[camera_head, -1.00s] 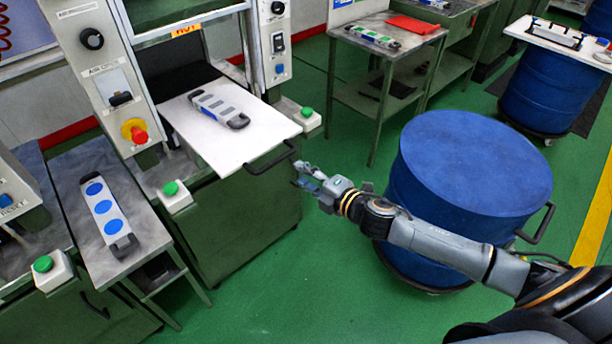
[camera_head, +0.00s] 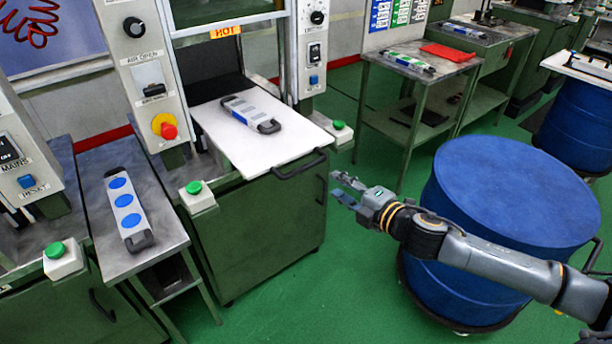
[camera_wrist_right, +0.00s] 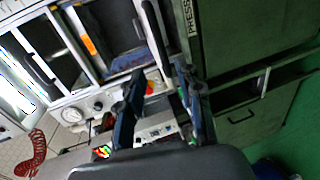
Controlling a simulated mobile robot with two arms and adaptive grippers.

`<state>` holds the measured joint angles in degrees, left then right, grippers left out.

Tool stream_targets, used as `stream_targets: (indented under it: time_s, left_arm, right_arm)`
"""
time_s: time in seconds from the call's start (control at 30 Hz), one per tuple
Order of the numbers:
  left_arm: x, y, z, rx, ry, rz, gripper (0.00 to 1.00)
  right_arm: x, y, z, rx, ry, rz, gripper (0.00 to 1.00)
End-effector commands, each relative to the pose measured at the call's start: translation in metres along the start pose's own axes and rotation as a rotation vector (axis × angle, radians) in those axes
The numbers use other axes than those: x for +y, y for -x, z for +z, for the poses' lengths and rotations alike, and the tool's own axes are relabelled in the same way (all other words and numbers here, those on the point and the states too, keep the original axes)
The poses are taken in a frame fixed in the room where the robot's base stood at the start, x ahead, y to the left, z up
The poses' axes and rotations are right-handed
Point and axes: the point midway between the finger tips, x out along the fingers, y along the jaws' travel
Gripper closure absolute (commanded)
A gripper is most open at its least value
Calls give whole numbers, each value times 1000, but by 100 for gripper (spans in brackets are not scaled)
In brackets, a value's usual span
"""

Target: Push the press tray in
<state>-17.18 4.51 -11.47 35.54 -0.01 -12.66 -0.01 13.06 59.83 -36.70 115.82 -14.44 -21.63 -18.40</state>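The white press tray (camera_head: 245,155) is pulled out of the press opening, in the middle left of the head view. A mould with dark end grips (camera_head: 250,113) lies on it. The tray's black handle (camera_head: 300,166) is at its front edge. My right gripper (camera_head: 338,184) is to the right of the handle and apart from it, with its fingers spread and nothing between them. In the right wrist view both fingers (camera_wrist_right: 160,92) stand apart, and a dark bar, apparently the handle, shows above them. My left gripper is not in view.
A blue drum (camera_head: 510,190) stands right of my right gripper, near my forearm. Green buttons (camera_head: 193,187) flank the tray. A side table with a blue-spotted mould (camera_head: 125,205) is at left. A green bench (camera_head: 418,75) stands behind. Green floor lies clear before the press.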

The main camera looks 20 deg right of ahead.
Motion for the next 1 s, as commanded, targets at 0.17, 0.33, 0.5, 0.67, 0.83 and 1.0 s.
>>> stream_targets:
  time_s: [0.17,0.33,0.5,0.67,0.83,1.0]
  left_arm:
    - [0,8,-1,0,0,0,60]
    - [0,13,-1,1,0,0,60]
    - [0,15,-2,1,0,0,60]
    - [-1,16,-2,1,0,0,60]
    - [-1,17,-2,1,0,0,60]
    - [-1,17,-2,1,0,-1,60]
  right_arm:
    - [5,-22,0,1,-3,3,64]
    - [5,-56,-1,1,-1,3,64]
    - [3,-89,-1,0,-3,2,64]
    - [2,-113,-1,1,-1,1,64]
    - [2,-128,-1,1,-1,1,64]
    - [1,-134,-1,1,0,0,64]
